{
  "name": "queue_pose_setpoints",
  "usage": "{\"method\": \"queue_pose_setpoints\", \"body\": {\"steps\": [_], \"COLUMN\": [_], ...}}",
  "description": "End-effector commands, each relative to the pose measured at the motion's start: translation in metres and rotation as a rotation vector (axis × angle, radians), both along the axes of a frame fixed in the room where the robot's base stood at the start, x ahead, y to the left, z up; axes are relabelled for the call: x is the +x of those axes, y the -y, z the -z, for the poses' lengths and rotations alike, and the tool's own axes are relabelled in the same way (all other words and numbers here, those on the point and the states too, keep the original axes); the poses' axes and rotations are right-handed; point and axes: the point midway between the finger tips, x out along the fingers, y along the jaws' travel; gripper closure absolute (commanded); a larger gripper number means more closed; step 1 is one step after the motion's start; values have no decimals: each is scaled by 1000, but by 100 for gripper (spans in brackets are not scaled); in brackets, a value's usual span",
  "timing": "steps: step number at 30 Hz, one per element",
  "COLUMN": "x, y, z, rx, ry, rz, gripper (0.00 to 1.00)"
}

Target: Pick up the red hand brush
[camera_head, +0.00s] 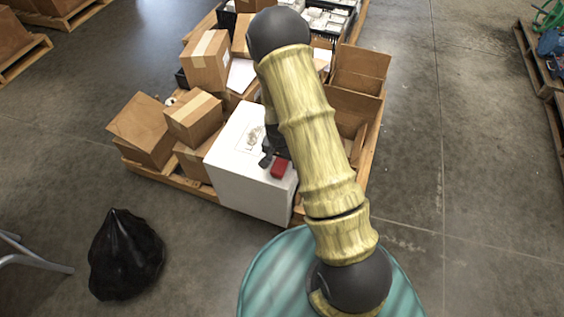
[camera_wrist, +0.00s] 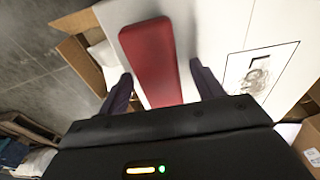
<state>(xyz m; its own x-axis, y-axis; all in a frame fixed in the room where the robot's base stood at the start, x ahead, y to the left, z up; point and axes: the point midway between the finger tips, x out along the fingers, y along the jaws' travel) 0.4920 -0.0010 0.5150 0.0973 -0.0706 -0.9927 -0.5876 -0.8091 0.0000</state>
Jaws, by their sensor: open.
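The red hand brush (camera_head: 281,168) lies on top of a white box (camera_head: 231,171) on the pallet. In the wrist view the brush (camera_wrist: 152,62) shows as a long red block, with its near end between my two fingers. My gripper (camera_wrist: 162,88) is open, with one dark finger on each side of the brush and a visible gap on both sides. In the head view my gripper (camera_head: 268,158) is mostly hidden behind my arm, at the left end of the brush. Part of the brush's underside cannot be seen.
Cardboard boxes (camera_head: 194,118) crowd the pallet left of the white box, and an open carton (camera_head: 357,75) stands to its right. A black bag (camera_head: 125,255) sits on the floor at lower left. The concrete floor right of the pallet is clear.

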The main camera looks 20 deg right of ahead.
Motion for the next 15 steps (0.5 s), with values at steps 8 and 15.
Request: {"method": "queue_pose_setpoints", "body": {"steps": [8, 15], "x": [0, 0], "y": [0, 0], "z": [0, 0], "rx": [0, 0], "ry": [0, 0], "rz": [0, 0], "gripper": [61, 84]}}
